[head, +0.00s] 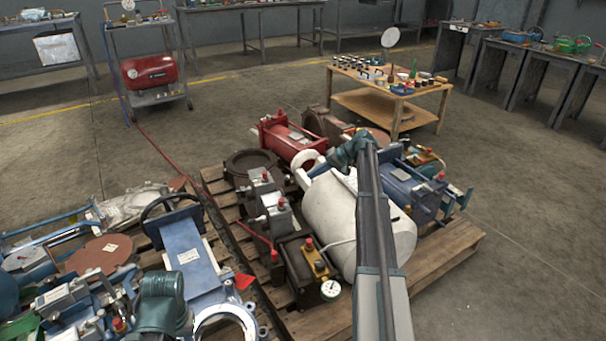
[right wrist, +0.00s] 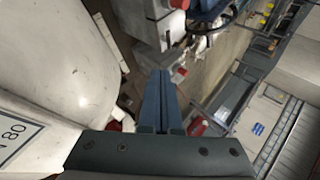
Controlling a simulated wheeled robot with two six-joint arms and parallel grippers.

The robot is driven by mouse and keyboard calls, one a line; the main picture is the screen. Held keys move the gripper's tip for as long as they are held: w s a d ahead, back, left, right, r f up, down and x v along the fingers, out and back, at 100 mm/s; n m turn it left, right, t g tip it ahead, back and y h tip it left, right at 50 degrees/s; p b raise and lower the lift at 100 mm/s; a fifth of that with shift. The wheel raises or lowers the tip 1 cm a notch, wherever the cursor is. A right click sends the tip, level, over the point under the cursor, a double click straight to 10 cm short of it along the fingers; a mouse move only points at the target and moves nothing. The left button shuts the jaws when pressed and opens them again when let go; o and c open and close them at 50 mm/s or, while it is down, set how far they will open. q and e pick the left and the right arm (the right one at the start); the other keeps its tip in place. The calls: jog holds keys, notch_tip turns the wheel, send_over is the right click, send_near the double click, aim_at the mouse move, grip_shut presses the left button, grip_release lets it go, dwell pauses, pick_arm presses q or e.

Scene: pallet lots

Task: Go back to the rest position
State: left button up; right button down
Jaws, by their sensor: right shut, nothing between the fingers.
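My right arm reaches in from the bottom of the head view, over the near pallet load, and ends in a teal joint beside a large white tank. My right gripper (right wrist: 160,80) shows in the right wrist view. Its two dark blue fingers are together, with nothing between them. The white tank (head: 335,222) lies beside it and also fills the left of the right wrist view (right wrist: 60,50), apart from the fingers. In the head view the gripper's fingers are hard to make out. I cannot make out my left gripper in the frames.
A wooden pallet (head: 455,250) carries the tank, a red machine (head: 290,138) and several grey units. A second crowded load stands at left, with a blue frame (head: 188,250). A wooden table (head: 385,103), a cart with a red tank (head: 150,72) and workbenches stand beyond. Floor at right is clear.

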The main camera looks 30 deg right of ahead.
jog(key=shift+s+d+r, duration=0.1)
jog(key=shift+s+d, duration=0.25)
jog(key=shift+d, duration=0.2)
jog(key=s+a+n+g+h+p, duration=0.15)
jog(key=s+a, duration=0.35)
jog(key=a, duration=0.6)
jog(key=s+a+f+n+g+h+p, duration=0.15)
jog(key=s+a, duration=0.35)
jog(key=a, duration=0.7)
jog(key=s+a+n+g+p, duration=0.1)
jog(key=s+a+n+g, duration=0.3)
jog(key=a, duration=0.7)
jog(key=s+a+r+n+h+p, duration=0.15)
jog(key=s+a, duration=0.25)
jog(key=s, duration=0.4)
jog(key=s+a+n+h+p, duration=0.1)
jog(key=s+a+h, duration=0.1)
jog(key=s+a, duration=0.35)
jog(key=s+a+r+n+h+p, duration=0.1)
jog(key=s+a+h+p, duration=0.1)
jog(key=s, duration=0.8)
notch_tip(320, 180, up, 38)
jog(key=w+p, duration=0.1)
jog(key=p, duration=3.6)
jog(key=shift+a+f+m+t, duration=0.15)
jog(key=shift+f+m+t, duration=0.1)
jog(key=shift+m+t, duration=0.15)
